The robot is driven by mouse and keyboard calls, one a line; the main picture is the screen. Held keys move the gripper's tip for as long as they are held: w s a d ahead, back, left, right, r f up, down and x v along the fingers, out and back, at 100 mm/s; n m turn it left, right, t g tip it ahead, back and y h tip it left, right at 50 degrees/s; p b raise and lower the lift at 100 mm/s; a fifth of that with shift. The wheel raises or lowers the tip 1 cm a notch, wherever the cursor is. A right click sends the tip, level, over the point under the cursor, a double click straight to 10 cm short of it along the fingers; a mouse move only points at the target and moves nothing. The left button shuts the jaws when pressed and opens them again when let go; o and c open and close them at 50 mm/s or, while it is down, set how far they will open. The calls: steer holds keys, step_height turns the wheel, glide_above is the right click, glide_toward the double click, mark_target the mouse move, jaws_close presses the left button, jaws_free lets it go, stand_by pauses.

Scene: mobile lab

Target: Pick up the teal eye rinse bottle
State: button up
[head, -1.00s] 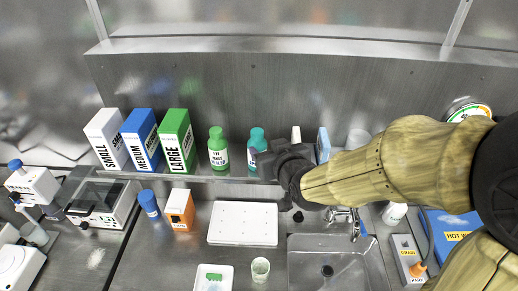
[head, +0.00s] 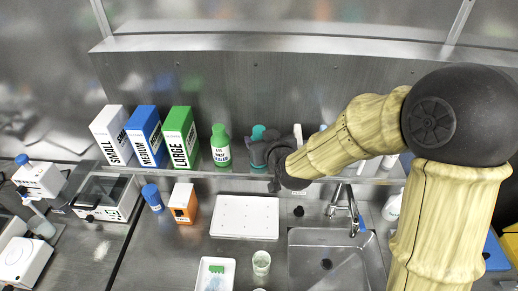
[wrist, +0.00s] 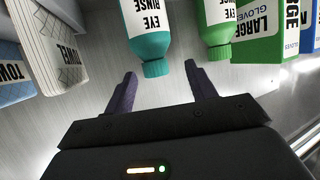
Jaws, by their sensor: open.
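My gripper's two dark fingers (wrist: 160,70) are open, one on each side of the cap in the picture. Nothing is gripped. I cannot tell whether the cap is between the fingertips or just beyond them. A green eye rinse bottle (head: 220,146) stands left of the teal one in the head view.
Glove boxes in white (head: 112,135), blue (head: 145,135) and green (head: 180,137) stand farther left on the shelf. A towel box (wrist: 45,45) is near the teal bottle's other side. Below are a white tray (head: 245,217) and a sink (head: 325,260).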

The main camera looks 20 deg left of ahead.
mark_target(261, 135)
steer(key=shift+w+a+f+p, duration=0.2)
steer(key=shift+w+a+p, duration=0.05)
steer(key=shift+w+p, duration=0.4)
steer(key=shift+w+a+f+p, duration=0.15)
steer(key=shift+w+a+p, duration=0.05)
steer(key=shift+w+p, duration=0.4)
steer(key=shift+p+x, duration=0.6)
steer(key=shift+x, duration=0.75)
steer(key=shift+s+d+f, duration=0.1)
steer(key=shift+f, duration=0.05)
jaws_close()
